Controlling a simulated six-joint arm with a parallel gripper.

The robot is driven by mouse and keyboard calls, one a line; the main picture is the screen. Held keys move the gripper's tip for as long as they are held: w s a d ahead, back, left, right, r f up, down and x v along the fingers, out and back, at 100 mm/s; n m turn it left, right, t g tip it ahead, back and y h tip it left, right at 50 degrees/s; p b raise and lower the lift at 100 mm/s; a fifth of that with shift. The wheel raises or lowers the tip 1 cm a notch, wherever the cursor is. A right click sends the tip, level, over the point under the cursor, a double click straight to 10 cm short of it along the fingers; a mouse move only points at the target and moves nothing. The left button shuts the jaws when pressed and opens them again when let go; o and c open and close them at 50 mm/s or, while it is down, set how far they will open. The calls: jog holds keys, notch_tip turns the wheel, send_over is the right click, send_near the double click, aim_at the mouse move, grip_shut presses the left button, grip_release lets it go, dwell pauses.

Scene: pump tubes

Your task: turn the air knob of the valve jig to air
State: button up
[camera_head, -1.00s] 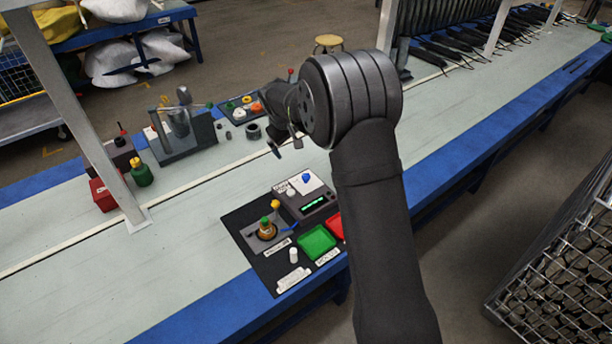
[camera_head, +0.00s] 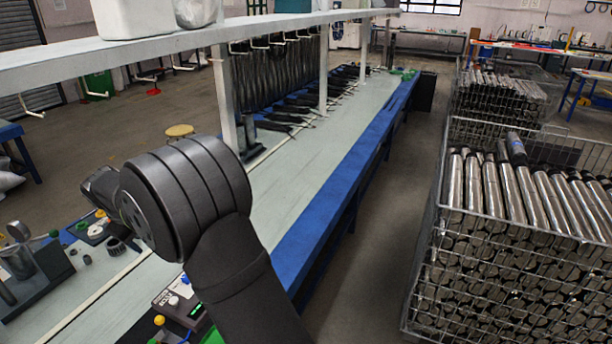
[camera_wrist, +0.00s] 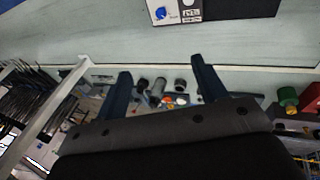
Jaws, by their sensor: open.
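My gripper (camera_wrist: 160,66) is open and empty in the wrist view, its two dark fingers wide apart over the bench. In the head view, a dark control box (camera_head: 170,298) with a blue knob (camera_head: 185,278), a white knob and a green display stands at the lower left, partly cut off. The blue knob also shows at the top of the wrist view (camera_wrist: 161,13), apart from the fingers. A yellow knob (camera_head: 159,320) stands beside the box. I cannot tell which knob is the air knob; no lettering is readable. My arm hides part of the bench.
A board with coloured knobs (camera_head: 96,228) and a metal fixture (camera_head: 22,265) stand on the bench at the left. A white shelf (camera_head: 300,22) and its posts stand over the bench. A wire crate of metal tubes (camera_head: 530,220) is at the right. The bench middle (camera_head: 300,190) is clear.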

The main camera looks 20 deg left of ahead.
jog(key=shift+c, duration=1.1)
jog(key=w+f+m+g+y, duration=0.2)
jog(key=w+f+m, duration=0.45)
jog(key=f, duration=0.75)
jog(key=shift+n, duration=0.85)
jog(key=x, duration=0.5)
jog(key=w+x, duration=0.1)
jog(key=x, duration=1.1)
jog(key=shift+w+d+f, duration=0.2)
jog(key=shift+w+d, duration=0.05)
jog(key=shift+w, duration=0.15)
jog(key=c, duration=0.9)
jog(key=shift+c, duration=0.2)
